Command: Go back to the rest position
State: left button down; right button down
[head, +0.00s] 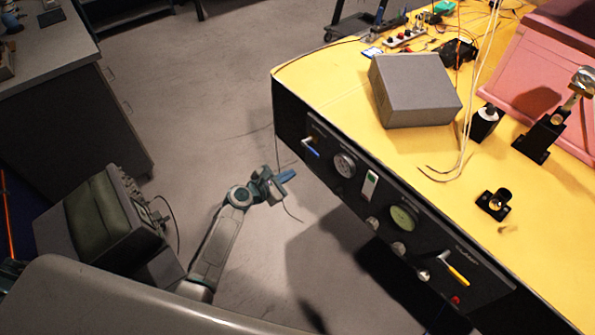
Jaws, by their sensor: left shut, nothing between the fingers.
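My left gripper (287,177) is at the end of my left arm, which comes in from the lower left. Its blue fingertips are shut with nothing between them. It hangs over the grey floor, just left of the black front panel (375,201) of the yellow-topped table, and looks apart from it. My right gripper is not in view.
The yellow tabletop (425,145) carries a grey box (414,90), cables and small black mounts. The panel has knobs, gauges and a yellow-handled lever (455,272) sticking out. A grey cabinet (75,110) stands upper left. The floor (200,90) between is clear.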

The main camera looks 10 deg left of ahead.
pick_arm(q)
jog(key=shift+s+a+r, duration=0.1)
jog(key=shift+s+a, duration=0.25)
dwell(0.3)
jog(key=s+a+f+m+g+y, duration=0.2)
jog(key=s+f+m, duration=0.2)
jog(key=s+f, duration=0.45)
jog(key=s+a+f+m+g+y+b, duration=0.1)
jog(key=s+a+f+m+g+y, duration=0.15)
jog(key=s+f, duration=0.65)
jog(key=s+a+f+m+g+y, duration=0.1)
jog(key=s+a+f+m+g, duration=0.25)
jog(key=f, duration=0.95)
jog(key=s+a+f+m+g+y, duration=0.1)
jog(key=s+f+m, duration=0.3)
jog(key=s, duration=0.7)
jog(key=s+a+f+m+g, duration=0.1)
jog(key=s+f+m, duration=0.3)
jog(key=s, duration=0.7)
jog(key=s+a+f+m+g+y+b, duration=0.1)
jog(key=s+a+f+m, duration=0.2)
jog(key=s+f+m, duration=0.2)
jog(key=s+m, duration=0.3)
jog(key=s, duration=0.3)
jog(key=shift+s+y, duration=0.25)
jog(key=shift+y, duration=0.1)
